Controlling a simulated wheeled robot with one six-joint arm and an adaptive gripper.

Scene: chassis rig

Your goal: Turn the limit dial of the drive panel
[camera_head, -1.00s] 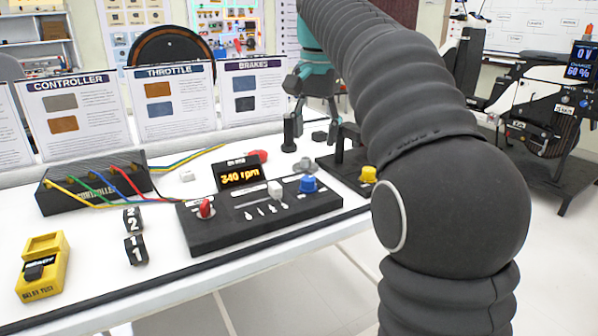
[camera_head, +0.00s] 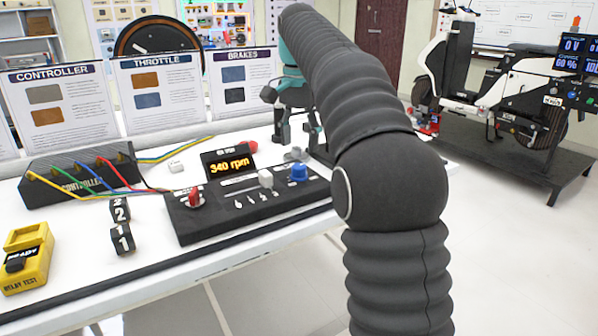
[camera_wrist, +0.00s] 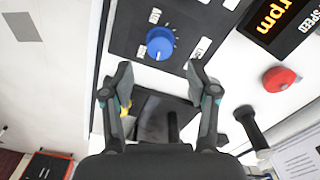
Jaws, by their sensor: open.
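The black drive panel (camera_head: 215,222) lies on the white table with its display reading 340 rpm. A blue dial (camera_head: 299,173) is at its right end; its label is too small to read. In the wrist view the blue dial (camera_wrist: 160,43) sits just beyond and between my fingertips. My gripper (camera_head: 297,138) is behind the dial in the head view, fingers pointing down. In the wrist view my gripper (camera_wrist: 160,82) is open and empty, apart from the dial. A red knob (camera_head: 195,199) and a pale slider knob (camera_head: 265,178) are also on the panel.
A red mushroom button (camera_wrist: 281,79) and a dark upright post (camera_wrist: 250,125) stand to the right in the wrist view. A controller box (camera_head: 80,172) with coloured cables, black number blocks (camera_head: 121,240) and a yellow relay tester (camera_head: 26,258) lie left of the panel.

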